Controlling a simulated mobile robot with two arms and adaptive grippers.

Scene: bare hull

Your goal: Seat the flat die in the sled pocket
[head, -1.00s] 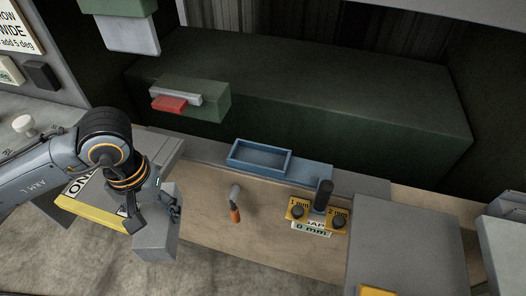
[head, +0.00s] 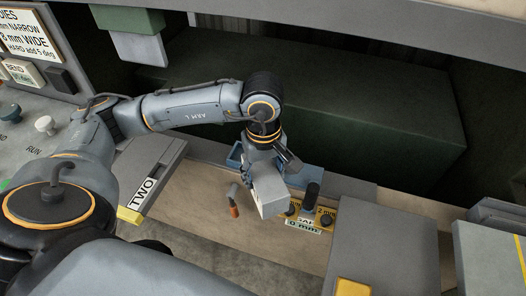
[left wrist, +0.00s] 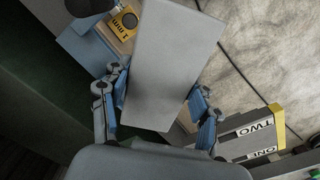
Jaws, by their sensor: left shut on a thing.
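My left gripper (head: 264,158) is shut on a plain grey block (head: 270,196), which looks to be the flat die, and holds it up over the bench, slightly tilted. The block (left wrist: 172,65) fills the middle of the left wrist view between the blue-padded fingers (left wrist: 160,98). The blue sled (head: 308,177) lies behind it. Its rimmed pocket (head: 235,156) is mostly hidden by the gripper and block; only its left end shows. I cannot tell the height of the block above the bench. My right gripper is not in view.
Just right of the block, a dark post (head: 312,194) stands by a yellow gap gauge (head: 327,217) with black knobs. An orange-handled tool (head: 234,210) lies left of it. A plate marked TWO (head: 142,186) is farther left. A dark green housing (head: 350,110) stands behind.

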